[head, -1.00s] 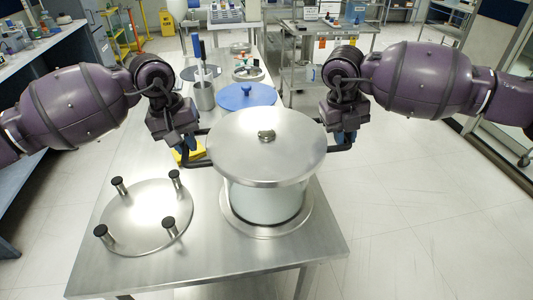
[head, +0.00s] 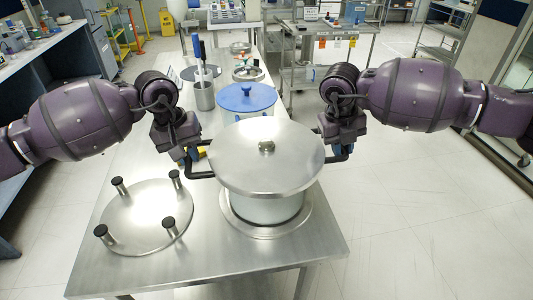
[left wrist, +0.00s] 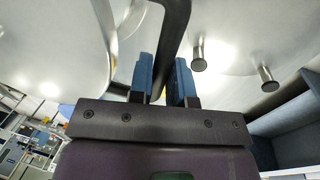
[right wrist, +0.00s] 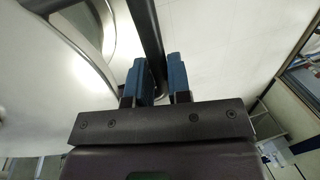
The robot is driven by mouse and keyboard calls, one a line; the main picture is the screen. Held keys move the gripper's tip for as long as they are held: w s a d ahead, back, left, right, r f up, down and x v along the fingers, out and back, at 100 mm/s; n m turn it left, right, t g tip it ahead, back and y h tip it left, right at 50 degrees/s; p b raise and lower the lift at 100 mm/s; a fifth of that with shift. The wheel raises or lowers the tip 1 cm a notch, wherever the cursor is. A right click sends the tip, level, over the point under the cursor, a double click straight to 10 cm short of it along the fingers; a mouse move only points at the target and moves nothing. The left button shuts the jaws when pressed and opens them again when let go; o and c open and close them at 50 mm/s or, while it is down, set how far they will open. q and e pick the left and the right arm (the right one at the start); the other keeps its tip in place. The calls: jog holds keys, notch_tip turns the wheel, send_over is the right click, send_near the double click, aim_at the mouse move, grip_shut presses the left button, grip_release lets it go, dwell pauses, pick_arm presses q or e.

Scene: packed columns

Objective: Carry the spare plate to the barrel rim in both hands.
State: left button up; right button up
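The spare plate (head: 240,165) is a round steel disc with a small knob in its middle and a black handle at each side. It is level over the barrel (head: 262,207), a pale cylinder standing on a steel flange. The plate hides the barrel's rim, so I cannot tell whether they touch. My left gripper (head: 190,158) is shut on the left handle; its blue fingers lie either side of the bar in the left wrist view (left wrist: 165,80). My right gripper (head: 346,142) is shut on the right handle, as the right wrist view (right wrist: 159,80) shows.
A steel disc (head: 147,215) with several black-capped posts lies on the table's left side. Behind the plate are a blue lid (head: 247,98), a steel cup (head: 205,96) with a tool and a yellow item (head: 190,151). The steel table's (head: 200,268) front strip is bare.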

pick_arm(q)
jog(key=o, duration=0.4)
jog(key=shift+r, duration=0.1)
pick_arm(e)
jog(key=o, duration=0.4)
pick_arm(q)
jog(key=shift+s, duration=0.1)
pick_arm(e)
jog(key=shift+s+r, duration=0.1)
pick_arm(q)
jog(key=shift+r, duration=0.1)
pick_arm(e)
jog(key=shift+a+r, duration=0.1)
jog(key=shift+r, duration=0.3)
pick_arm(q)
jog(key=r, duration=0.4)
jog(key=a+r, duration=0.1)
jog(key=r, duration=0.2)
jog(key=a+r, duration=0.1)
jog(key=r, duration=0.3)
jog(key=shift+s+a+r, duration=0.1)
jog(key=shift+s+r, duration=0.05)
jog(key=shift+r, duration=0.15)
pick_arm(e)
jog(key=v, duration=1.1)
